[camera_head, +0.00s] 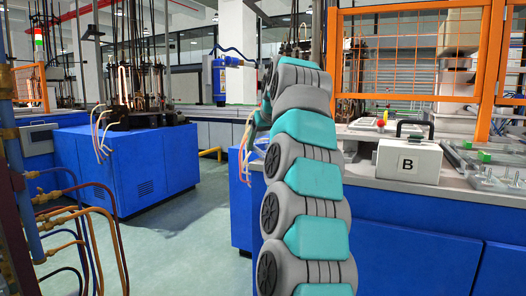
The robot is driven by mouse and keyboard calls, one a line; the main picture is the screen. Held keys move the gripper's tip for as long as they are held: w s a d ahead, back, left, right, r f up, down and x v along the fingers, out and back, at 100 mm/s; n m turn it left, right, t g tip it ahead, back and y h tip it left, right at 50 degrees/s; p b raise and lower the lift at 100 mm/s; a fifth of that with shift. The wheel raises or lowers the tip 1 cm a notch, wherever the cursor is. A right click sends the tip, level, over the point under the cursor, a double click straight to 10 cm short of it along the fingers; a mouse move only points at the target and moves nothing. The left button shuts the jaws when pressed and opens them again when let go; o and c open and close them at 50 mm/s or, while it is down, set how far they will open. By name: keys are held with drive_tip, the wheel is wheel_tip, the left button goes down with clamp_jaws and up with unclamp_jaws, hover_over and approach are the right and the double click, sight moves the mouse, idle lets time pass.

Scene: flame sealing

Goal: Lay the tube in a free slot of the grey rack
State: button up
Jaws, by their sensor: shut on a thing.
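My arm rises through the middle of the view, and my gripper is not visible; the arm's upper links seem to hide it. I cannot make out the tube in a grip. No grey rack with slots can be told for sure.
A white box marked B (408,161) stands on the blue bench (420,235) at right. Orange mesh guards (407,55) stand behind. A blue machine cabinet (125,160) with dangling hoses is at left. Brown pipes (85,215) fill the near left. Green floor (190,235) between is clear.

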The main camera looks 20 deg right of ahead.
drive_tip(key=shift+w+d+f, duration=0.1)
drive_tip(key=shift+w+f, duration=0.05)
drive_tip(key=shift+f, duration=0.6)
drive_tip(key=shift+f, duration=0.2)
drive_tip(key=o, duration=1.5)
drive_tip(key=shift+s+r, duration=0.2)
drive_tip(key=shift+s, duration=0.05)
